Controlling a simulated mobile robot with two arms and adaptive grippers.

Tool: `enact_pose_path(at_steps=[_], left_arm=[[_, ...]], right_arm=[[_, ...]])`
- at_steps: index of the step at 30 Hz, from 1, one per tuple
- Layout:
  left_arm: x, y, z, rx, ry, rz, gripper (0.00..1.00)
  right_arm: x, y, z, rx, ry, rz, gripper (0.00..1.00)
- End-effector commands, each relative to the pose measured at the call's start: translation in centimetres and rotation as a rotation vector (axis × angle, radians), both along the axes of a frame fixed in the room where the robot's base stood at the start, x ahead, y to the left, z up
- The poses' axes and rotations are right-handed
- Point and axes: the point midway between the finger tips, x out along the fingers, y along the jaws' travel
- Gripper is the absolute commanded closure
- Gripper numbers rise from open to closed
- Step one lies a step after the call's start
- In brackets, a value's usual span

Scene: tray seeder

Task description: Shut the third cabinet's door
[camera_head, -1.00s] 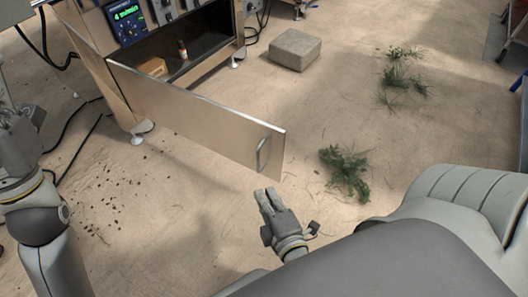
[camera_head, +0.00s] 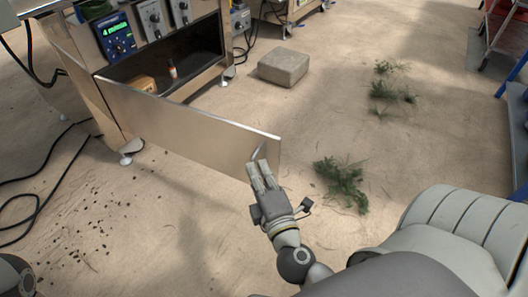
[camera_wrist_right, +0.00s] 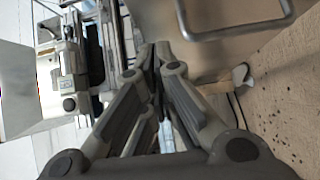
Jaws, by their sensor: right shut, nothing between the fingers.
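The open cabinet door (camera_head: 185,125) is a long metal panel that swings out from the cabinet toward the lower right in the head view. Its handle sits near its free end, partly hidden by my right gripper there; the wrist view shows the looped metal handle (camera_wrist_right: 238,28) at the top. My right gripper (camera_head: 262,172) is shut and empty, its fingertips at the free end of the door by the handle. I cannot tell whether they touch it. The cabinet (camera_head: 228,40) stands open, with a small box (camera_head: 144,84) and a little bottle (camera_head: 172,70) inside. My left gripper is out of view.
A grey block (camera_head: 284,67) lies on the floor right of the cabinet. Green plant clumps (camera_head: 344,182) lie on the floor right of the door. Dark cables (camera_head: 40,185) run along the floor at left. A blue-and-red frame stands at the upper right.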

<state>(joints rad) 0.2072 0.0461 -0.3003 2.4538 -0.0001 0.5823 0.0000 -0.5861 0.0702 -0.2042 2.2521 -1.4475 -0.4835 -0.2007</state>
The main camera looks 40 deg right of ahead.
Motion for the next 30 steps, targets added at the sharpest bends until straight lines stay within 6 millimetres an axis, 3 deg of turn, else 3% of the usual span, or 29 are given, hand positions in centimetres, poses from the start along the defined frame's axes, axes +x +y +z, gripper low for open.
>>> enact_pose_path(at_steps=[3,9,30], left_arm=[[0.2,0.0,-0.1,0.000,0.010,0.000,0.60],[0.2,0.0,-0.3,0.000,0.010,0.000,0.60],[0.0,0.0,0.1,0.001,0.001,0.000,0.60]], right_arm=[[1.9,-0.8,0.2,-0.004,-0.003,0.000,1.00],[3.0,-3.1,-0.1,-0.004,0.001,0.002,1.00],[3.8,-4.8,0.0,-0.004,0.001,0.015,1.00]])
